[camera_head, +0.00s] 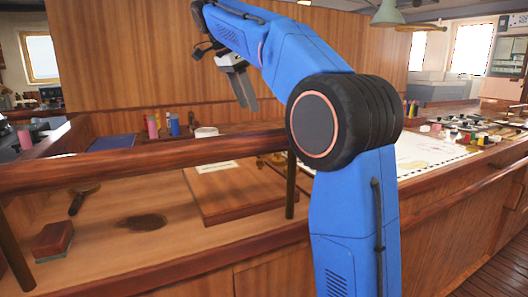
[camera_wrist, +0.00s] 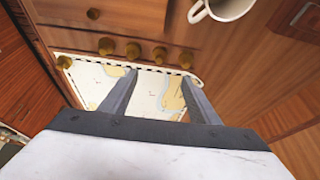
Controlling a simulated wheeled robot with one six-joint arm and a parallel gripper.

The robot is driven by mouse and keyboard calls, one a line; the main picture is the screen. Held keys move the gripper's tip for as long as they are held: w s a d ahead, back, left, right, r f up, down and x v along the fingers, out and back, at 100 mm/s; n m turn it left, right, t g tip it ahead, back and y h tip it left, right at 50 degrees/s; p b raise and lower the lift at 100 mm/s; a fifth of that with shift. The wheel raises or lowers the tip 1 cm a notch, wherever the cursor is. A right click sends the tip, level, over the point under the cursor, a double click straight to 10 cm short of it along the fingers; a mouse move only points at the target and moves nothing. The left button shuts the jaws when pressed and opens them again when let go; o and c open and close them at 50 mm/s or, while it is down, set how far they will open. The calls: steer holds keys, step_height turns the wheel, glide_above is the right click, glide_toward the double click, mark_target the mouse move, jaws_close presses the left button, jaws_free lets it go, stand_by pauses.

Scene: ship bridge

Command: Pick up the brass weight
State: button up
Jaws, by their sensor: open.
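My gripper (camera_wrist: 159,74) is open and empty, apart from the weights. In the head view my gripper (camera_head: 245,92) hangs above the desk; the weights there are mostly hidden by my arm.
A wooden drawer front with a brass knob (camera_wrist: 93,13) is at the top left. In the head view a wooden rail (camera_head: 150,160) crosses the desk, and small items clutter the right side (camera_head: 475,135).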

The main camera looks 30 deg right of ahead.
steer(key=x, duration=1.1)
steer(key=shift+d+f, duration=0.1)
steer(key=shift+f, duration=0.3)
steer(key=shift+x, duration=2.6)
steer(key=shift+d, duration=0.2)
steer(key=shift+r, duration=0.1)
steer(key=c, duration=1.3)
